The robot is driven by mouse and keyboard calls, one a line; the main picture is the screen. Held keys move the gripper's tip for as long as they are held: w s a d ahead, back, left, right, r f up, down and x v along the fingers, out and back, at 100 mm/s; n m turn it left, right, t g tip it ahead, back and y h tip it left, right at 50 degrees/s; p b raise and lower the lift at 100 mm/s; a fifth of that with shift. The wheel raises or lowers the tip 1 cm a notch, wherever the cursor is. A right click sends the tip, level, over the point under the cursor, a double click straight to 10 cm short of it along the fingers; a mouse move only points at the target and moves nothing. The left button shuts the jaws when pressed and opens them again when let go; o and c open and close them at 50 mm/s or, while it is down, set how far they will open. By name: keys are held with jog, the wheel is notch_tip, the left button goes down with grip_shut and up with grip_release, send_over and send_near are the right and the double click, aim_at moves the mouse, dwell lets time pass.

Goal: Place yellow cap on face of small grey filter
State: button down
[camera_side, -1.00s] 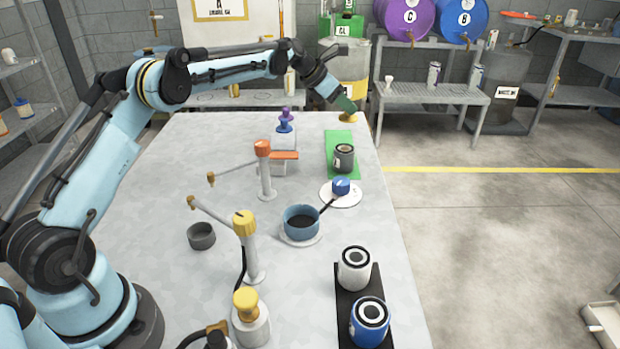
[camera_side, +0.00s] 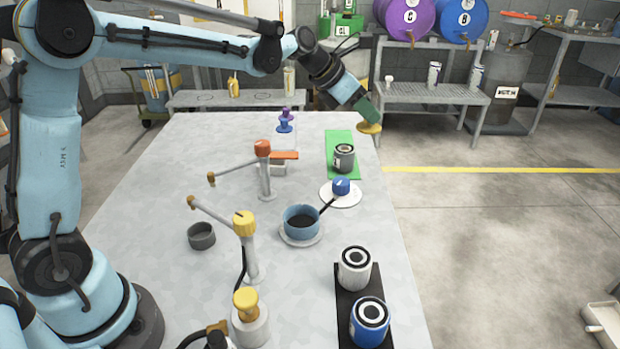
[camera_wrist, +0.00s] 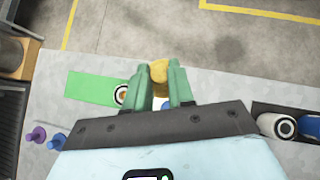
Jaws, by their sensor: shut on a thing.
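My gripper (camera_side: 368,116) is shut on a yellow cap (camera_side: 371,128) and holds it in the air at the far right of the table. In the wrist view my green fingers (camera_wrist: 163,84) stand on both sides of the yellow cap (camera_wrist: 159,70). The small grey filter (camera_side: 344,158) stands upright on the green mat (camera_side: 337,137), nearer the side camera and left of the cap. Its light ring-shaped face with a dark centre points up. In the wrist view the filter (camera_wrist: 121,94) is partly hidden behind my left finger.
A blue cap (camera_side: 341,186) lies on a white disc beside the blue pot (camera_side: 299,219). White (camera_side: 354,268) and blue (camera_side: 369,322) filters stand on a black mat. Orange-topped (camera_side: 263,150) and yellow-topped (camera_side: 244,224) dispensers rise left of centre. Purple and blue knobbed items (camera_side: 285,122) stand far back.

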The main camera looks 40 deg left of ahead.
jog(key=w+a+f, duration=0.1)
jog(key=a+f, duration=0.1)
jog(key=a, duration=0.1)
jog(key=w+a+f, duration=0.2)
jog(key=a, duration=0.1)
jog(key=w+a+f, duration=0.1)
jog(key=a+f, duration=0.1)
jog(key=a, duration=0.1)
jog(key=shift+w+a, duration=0.1)
jog(key=shift+w, duration=0.05)
jog(key=shift+f, duration=2.1)
jog(key=c, duration=1)
grip_release()
jog(key=shift+f, duration=0.1)
